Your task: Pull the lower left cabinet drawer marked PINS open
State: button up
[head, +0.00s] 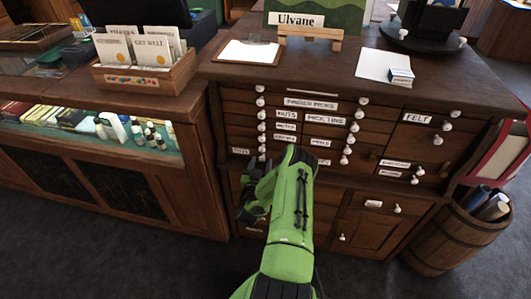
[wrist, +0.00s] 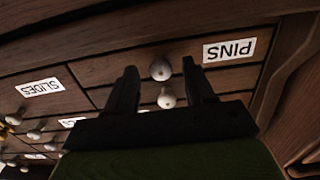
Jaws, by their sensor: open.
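The PINS drawer shows upside down in the wrist view, with its white label (wrist: 229,50) at upper right. Its pale round knob (wrist: 160,68) is beside the label, and the drawer front looks flush with its neighbours. My gripper (wrist: 160,66) is open, its two dark fingers on either side of that knob in the picture; I cannot tell whether they touch it. A second pale knob (wrist: 167,97) also shows between the fingers, nearer the palm. In the head view my green arm (head: 292,210) reaches the dark wooden cabinet (head: 390,125) and hides part of its lower left.
Other labelled drawers, such as SLIDES (wrist: 39,88), have knobs close by. A glass-fronted counter (head: 95,125) stands to the left. A wooden barrel (head: 455,240) stands on the right. The grey floor before the counter is clear.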

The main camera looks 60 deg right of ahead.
jog(key=shift+w+d, duration=0.1)
jog(key=shift+d, duration=0.1)
jog(key=shift+r, duration=0.1)
jog(key=shift+a, duration=0.1)
grip_shut()
